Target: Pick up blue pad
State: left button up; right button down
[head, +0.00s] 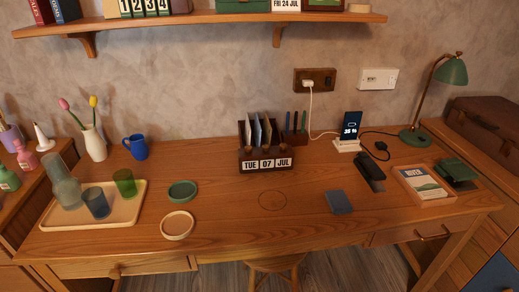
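A small blue-grey pad (339,202) lies flat on the wooden desk (240,225), right of centre and near the front edge. Nothing covers it. A faint ring mark shows on the desk to its left. Neither of my grippers is in view.
A dark flat object (370,178) and a tray with a booklet (423,185) lie right of the pad. A calendar organizer (266,160) stands behind. Round dishes (177,225) and a tray (125,211) with glasses are left. A stool (275,264) is below; a shelf (200,17) hangs above.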

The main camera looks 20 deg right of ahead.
aim_at(339, 203)
jog(key=z, duration=1.35)
